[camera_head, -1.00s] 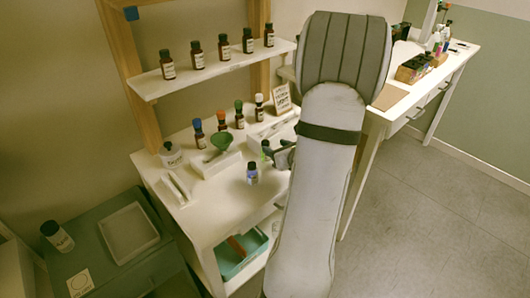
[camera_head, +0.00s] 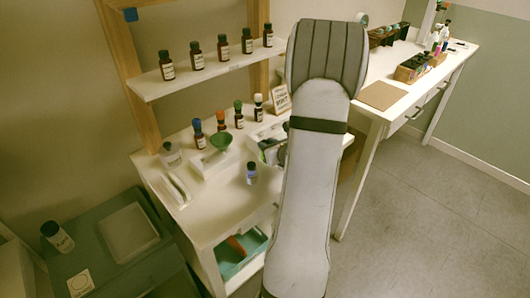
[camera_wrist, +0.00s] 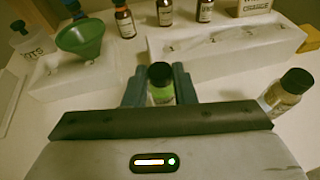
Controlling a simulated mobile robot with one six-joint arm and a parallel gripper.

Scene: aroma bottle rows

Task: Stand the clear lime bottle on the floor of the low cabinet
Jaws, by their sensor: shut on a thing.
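In the head view my arm hides most of the gripper near the middle of the worktop. A low teal cabinet (camera_head: 150,272) stands at the lower left. Its inside is not visible.
Another bottle (camera_wrist: 288,92) stands right of my gripper in the wrist view. A shelf (camera_head: 210,72) with several brown bottles hangs above.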

